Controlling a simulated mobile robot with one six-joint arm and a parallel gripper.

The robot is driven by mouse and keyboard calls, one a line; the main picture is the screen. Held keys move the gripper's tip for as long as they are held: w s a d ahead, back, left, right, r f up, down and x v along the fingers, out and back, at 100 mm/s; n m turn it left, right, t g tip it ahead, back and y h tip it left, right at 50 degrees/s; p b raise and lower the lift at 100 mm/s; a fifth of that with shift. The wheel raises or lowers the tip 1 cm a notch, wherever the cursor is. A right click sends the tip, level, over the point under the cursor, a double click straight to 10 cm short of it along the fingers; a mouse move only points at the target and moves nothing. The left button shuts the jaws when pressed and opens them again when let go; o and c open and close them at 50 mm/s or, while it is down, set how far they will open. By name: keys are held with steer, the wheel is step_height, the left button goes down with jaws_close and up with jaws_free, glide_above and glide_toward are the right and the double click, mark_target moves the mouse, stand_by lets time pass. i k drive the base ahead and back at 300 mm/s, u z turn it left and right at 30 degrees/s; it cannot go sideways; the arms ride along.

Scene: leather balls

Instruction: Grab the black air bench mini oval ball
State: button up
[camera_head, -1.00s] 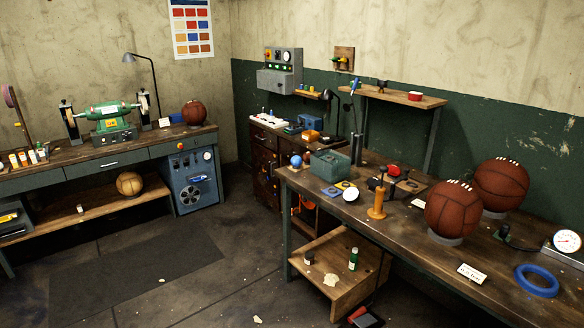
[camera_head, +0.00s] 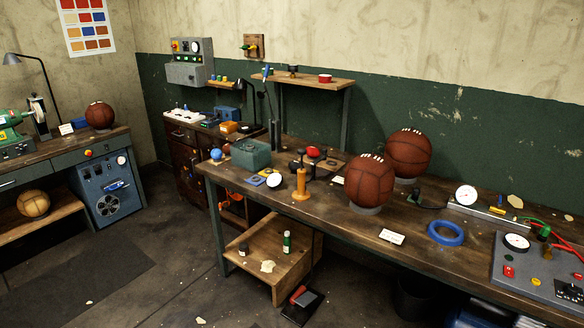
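I cannot make out a black mini oval ball for certain in the head view. A large brown laced ball (camera_head: 369,181) sits on a pale ring stand on the right workbench (camera_head: 340,222). A second brown laced ball (camera_head: 408,153) stands just behind it to the right. A small blue ball (camera_head: 216,154) lies at the bench's far left end, with a small reddish one close by. My gripper is not in view.
On the bench are a green box (camera_head: 250,154), an orange hand pump (camera_head: 301,184), a blue ring (camera_head: 446,233) and a gauge panel (camera_head: 535,270). A low wooden shelf (camera_head: 245,262) juts out below. The floor (camera_head: 150,285) at left is mostly clear.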

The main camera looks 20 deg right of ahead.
mark_target(293, 165)
steer(key=u, duration=0.15)
steer(key=k, duration=0.75)
steer(key=u, duration=0.55)
steer(key=k, duration=0.65)
steer(key=z, duration=0.25)
steer(key=i, duration=0.65)
steer(key=z, duration=0.6)
steer(key=i, duration=1.6)
steer(key=u, duration=0.95)
steer(key=i, duration=0.5)
steer(key=u, duration=0.1)
